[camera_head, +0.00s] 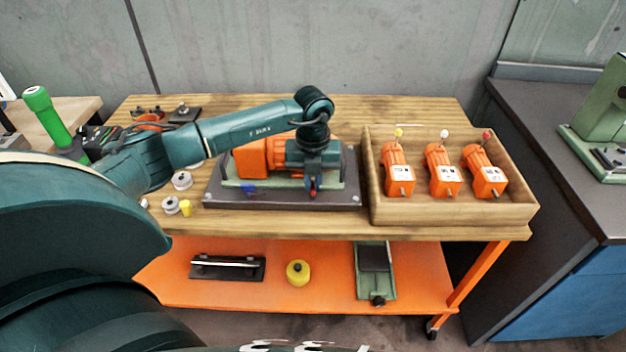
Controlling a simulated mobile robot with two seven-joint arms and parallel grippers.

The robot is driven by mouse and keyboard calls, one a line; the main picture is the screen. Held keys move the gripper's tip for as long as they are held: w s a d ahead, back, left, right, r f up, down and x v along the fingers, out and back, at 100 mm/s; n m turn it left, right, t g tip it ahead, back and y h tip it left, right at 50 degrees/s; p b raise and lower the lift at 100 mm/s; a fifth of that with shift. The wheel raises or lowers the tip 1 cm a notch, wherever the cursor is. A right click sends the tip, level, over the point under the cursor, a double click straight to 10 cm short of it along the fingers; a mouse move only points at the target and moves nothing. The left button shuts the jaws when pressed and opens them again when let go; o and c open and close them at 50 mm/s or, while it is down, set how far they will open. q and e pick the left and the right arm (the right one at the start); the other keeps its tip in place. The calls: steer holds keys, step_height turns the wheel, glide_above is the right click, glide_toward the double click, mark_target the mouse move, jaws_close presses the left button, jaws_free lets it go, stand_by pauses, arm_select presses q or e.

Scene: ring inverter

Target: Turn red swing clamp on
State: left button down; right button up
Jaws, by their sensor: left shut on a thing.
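A dark fixture plate (285,200) lies on the wooden bench and carries an orange motor-like part (262,157). A small red clamp handle (313,183) shows at the front right of the fixture, with a blue one (249,189) at the front left. My left arm reaches over from the left, and my left gripper (312,185) points down at the red clamp. It is shut on the red clamp; the fingertips are small and partly hidden by the wrist. My right gripper does not show.
A wooden tray (455,217) with several orange motors stands right of the fixture. Small round parts (171,205) and a yellow piece (185,208) lie at the left. A green-handled tool (45,115) stands far left. The lower orange shelf (330,285) holds several items.

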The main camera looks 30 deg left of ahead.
mark_target(313, 186)
arm_select(q)
steer(key=c, duration=1.5)
jaws_free()
steer(key=shift+c, duration=0.2)
steer(key=shift+r, duration=0.55)
step_height(313, 186, up, 12)
steer(key=shift+b, duration=0.45)
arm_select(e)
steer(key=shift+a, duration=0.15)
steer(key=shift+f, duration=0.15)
